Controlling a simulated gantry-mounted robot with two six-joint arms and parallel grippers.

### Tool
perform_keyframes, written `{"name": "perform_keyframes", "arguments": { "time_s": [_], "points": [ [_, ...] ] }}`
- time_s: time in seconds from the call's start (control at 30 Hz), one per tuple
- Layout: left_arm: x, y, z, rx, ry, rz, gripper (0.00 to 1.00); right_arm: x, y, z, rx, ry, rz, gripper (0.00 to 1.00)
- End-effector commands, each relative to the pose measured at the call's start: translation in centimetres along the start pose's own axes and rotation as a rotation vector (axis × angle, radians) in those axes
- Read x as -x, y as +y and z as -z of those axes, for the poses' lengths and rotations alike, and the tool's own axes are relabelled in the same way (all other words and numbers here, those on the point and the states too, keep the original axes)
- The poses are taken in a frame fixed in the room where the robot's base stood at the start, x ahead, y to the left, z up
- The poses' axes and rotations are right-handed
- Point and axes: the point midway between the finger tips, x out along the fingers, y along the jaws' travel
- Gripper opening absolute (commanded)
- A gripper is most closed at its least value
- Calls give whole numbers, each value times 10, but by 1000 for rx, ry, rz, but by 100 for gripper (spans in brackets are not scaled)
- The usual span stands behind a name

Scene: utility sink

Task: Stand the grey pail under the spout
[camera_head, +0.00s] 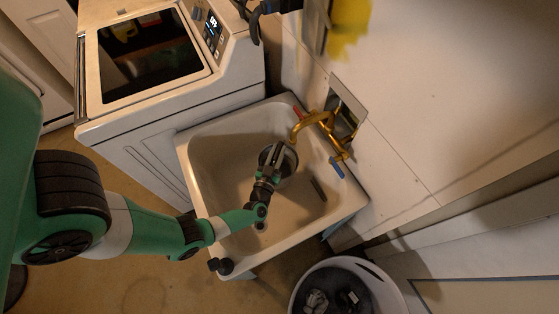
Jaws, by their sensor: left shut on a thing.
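The grey pail (288,164) is in the white utility sink (222,135), seen from above as a small round shape. My left gripper (273,161) reaches over it and is shut on it, covering much of its left side. The brass tap (325,121) is on the wall side of the sink. Its spout (296,132) ends just above the pail's upper right edge in the picture. I cannot tell whether the pail touches the sink floor. My right gripper is not in view.
A white washing machine (180,110) stands left of the sink. A small dark object (318,190) lies in the sink's right part. A white basket (375,288) with dark things in it stands at the lower right. The sink's left part is clear.

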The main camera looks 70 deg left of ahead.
Motion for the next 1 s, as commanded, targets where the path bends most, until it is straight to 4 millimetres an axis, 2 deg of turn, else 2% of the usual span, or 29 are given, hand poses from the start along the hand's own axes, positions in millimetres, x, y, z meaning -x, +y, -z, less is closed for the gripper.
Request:
{"name": "perform_keyframes", "arguments": {
  "time_s": [0.23, 0.67, 0.7, 0.8, 0.83, 0.87, 1.0],
  "points": [
    [0, 0, -38, -1, 0, 0, 0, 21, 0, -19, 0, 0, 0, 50],
    [0, 1, -43, 1, 1, -1, 0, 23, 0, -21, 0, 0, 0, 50],
    [0, 0, -42, 0, 0, -2, 31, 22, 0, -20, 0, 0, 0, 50],
    [0, 0, -41, 0, 0, -2, 49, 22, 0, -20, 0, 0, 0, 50],
    [0, 0, -41, 0, 0, -2, 55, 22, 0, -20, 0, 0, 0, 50],
    [0, 0, -41, 0, 0, -2, 56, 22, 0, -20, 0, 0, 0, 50],
    [0, 0, -41, 0, 0, -2, 56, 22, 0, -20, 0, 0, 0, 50]
  ]
}}
